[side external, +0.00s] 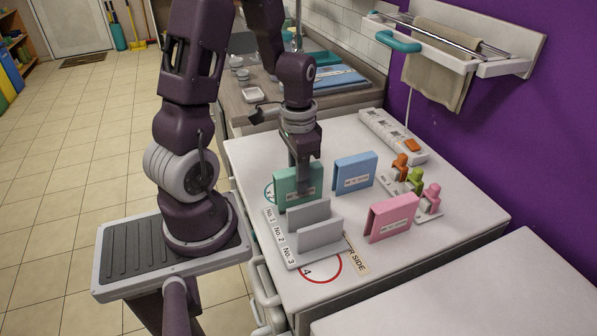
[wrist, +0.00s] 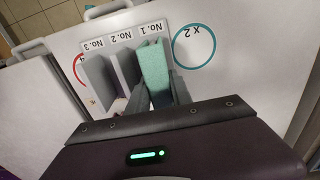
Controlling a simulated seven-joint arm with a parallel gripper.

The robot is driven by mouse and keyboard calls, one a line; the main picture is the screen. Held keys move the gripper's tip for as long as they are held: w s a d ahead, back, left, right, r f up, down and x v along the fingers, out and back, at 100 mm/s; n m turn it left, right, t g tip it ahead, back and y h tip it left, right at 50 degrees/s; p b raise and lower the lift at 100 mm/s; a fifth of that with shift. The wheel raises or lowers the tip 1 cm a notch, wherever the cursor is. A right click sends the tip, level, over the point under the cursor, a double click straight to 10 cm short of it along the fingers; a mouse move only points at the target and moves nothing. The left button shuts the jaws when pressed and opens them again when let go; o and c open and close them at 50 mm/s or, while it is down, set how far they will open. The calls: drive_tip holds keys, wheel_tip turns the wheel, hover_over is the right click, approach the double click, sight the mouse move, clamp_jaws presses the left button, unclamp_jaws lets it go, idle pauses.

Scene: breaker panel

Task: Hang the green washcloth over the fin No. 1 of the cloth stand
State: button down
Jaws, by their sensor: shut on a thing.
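The green washcloth (side external: 291,190) is a folded, upright piece with a white label. My gripper (side external: 303,184) is shut on its upper part from above; the wrist view shows the cloth (wrist: 155,72) between the fingers. The cloth stand (side external: 292,261) is a pale base with rows marked No. 1, No. 2 and No. 3. Two bare grey fins, No. 2 (side external: 307,212) and No. 3 (side external: 322,236), show. The cloth is in line with the No. 1 label (wrist: 151,29) and hides fin No. 1. I cannot tell how far down over it the cloth sits.
A blue cloth (side external: 355,173) and a pink cloth (side external: 392,218) stand to the right on the white table. Small orange, green and pink figures (side external: 416,181) and a white power strip (side external: 390,135) are behind. A wall rack (side external: 455,60) holds a beige towel.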

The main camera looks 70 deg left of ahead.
drive_tip(key=shift+f, duration=0.85)
drive_tip(key=c, duration=1.1)
unclamp_jaws()
drive_tip(key=shift+r, duration=0.1)
wheel_tip(320, 180, up, 7)
drive_tip(key=shift+f, duration=0.1)
drive_tip(key=s+d+r+t, duration=0.2)
drive_tip(key=d+r, duration=0.2)
drive_tip(key=s+d+r+t, duration=0.1)
drive_tip(key=s+d+r, duration=0.2)
drive_tip(key=d+r, duration=0.2)
drive_tip(key=s+d+r+t, duration=0.2)
drive_tip(key=d+r, duration=0.2)
drive_tip(key=r, duration=0.1)
drive_tip(key=shift+s+d+r+t, duration=0.15)
drive_tip(key=shift+s+d+t, duration=0.05)
drive_tip(key=shift+d+t, duration=0.15)
